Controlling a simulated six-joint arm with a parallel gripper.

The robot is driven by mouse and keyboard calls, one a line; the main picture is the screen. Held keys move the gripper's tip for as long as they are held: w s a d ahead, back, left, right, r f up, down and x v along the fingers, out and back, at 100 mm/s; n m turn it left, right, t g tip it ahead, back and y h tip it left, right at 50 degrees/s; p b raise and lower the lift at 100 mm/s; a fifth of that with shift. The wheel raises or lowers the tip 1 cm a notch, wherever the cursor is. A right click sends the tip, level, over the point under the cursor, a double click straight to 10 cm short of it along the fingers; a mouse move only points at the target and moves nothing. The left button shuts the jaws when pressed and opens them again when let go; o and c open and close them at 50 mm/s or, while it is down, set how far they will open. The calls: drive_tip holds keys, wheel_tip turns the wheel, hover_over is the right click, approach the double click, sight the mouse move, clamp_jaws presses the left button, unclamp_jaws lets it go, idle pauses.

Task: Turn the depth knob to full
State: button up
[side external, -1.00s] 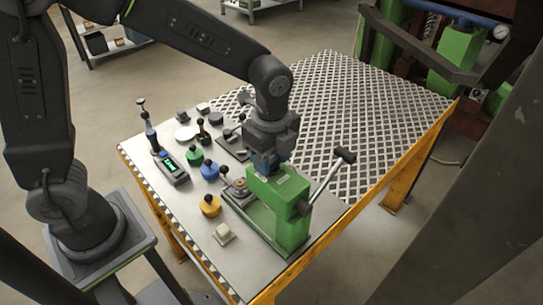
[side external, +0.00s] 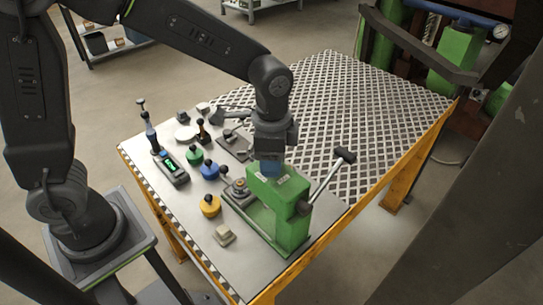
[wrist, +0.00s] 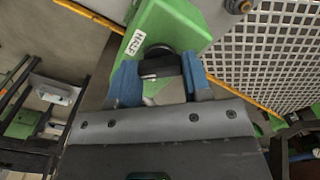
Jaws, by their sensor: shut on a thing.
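The green press (side external: 278,215) stands at the front edge of the steel table, with a long lever on its right. My gripper (side external: 268,168) points down at the top of the press. In the wrist view my gripper's blue fingers (wrist: 158,72) are shut on the dark depth knob (wrist: 160,60), one on each side. A white label that seems to read HALF (wrist: 135,42) lies on the green top beside the knob. The knob's pointer and any other marks are hidden by the gripper. In the side view the knob is hidden too.
The press lever (side external: 326,178) sticks up to the right, close to my gripper. Left of the press stand a yellow-based stamp (side external: 210,207), blue and green ones, and a small device with a lit display (side external: 172,166). The perforated table area (side external: 360,110) behind is clear.

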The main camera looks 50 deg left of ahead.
drive_tip(key=n, duration=0.4)
drive_tip(key=shift+n, duration=0.3)
drive_tip(key=n, duration=0.4)
drive_tip(key=shift+n, duration=0.3)
drive_tip(key=o, duration=0.9)
wheel_tip(320, 180, up, 14)
drive_tip(key=shift+f, duration=0.1)
idle(0.4)
